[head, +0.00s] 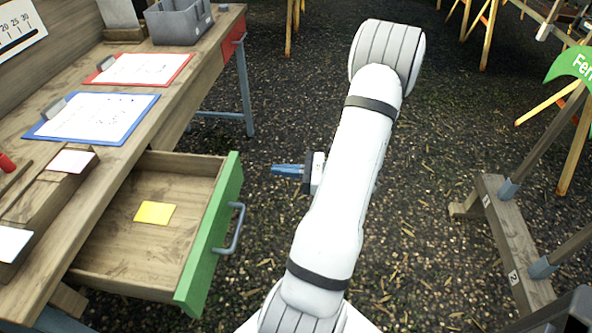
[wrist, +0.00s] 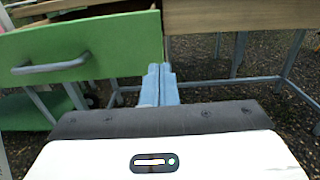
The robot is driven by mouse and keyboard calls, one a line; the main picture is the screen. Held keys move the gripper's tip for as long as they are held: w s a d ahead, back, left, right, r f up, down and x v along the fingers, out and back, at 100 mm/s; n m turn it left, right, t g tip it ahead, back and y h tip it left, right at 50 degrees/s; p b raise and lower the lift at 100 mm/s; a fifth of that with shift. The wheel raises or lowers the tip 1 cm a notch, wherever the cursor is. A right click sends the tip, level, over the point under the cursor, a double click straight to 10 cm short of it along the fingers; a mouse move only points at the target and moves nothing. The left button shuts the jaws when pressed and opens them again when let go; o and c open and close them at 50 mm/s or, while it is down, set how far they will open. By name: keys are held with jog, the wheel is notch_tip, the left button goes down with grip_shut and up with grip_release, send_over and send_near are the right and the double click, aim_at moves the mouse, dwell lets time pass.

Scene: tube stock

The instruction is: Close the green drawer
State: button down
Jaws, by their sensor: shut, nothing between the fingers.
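The green drawer (head: 212,232) stands open, pulled out from under the wooden workbench, with a yellow note (head: 155,212) lying inside. Its front carries a grey bar handle (head: 231,228). My gripper (head: 275,169) is shut and empty, to the right of the drawer front and apart from it in the head view. In the wrist view the shut fingers (wrist: 158,72) point toward the right end of the green front (wrist: 90,45), with the handle (wrist: 50,68) to their left. I cannot tell from the wrist view how far the fingertips are from the front.
The workbench top (head: 120,165) holds a blue clipboard (head: 95,118), a red clipboard (head: 140,69) and a grey bin (head: 178,22). A red drawer (head: 232,35) is shut at the far end. A wooden rack (head: 512,245) stands at right. Gravel floor between is clear.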

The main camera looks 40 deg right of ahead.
jog(key=x, duration=0.8)
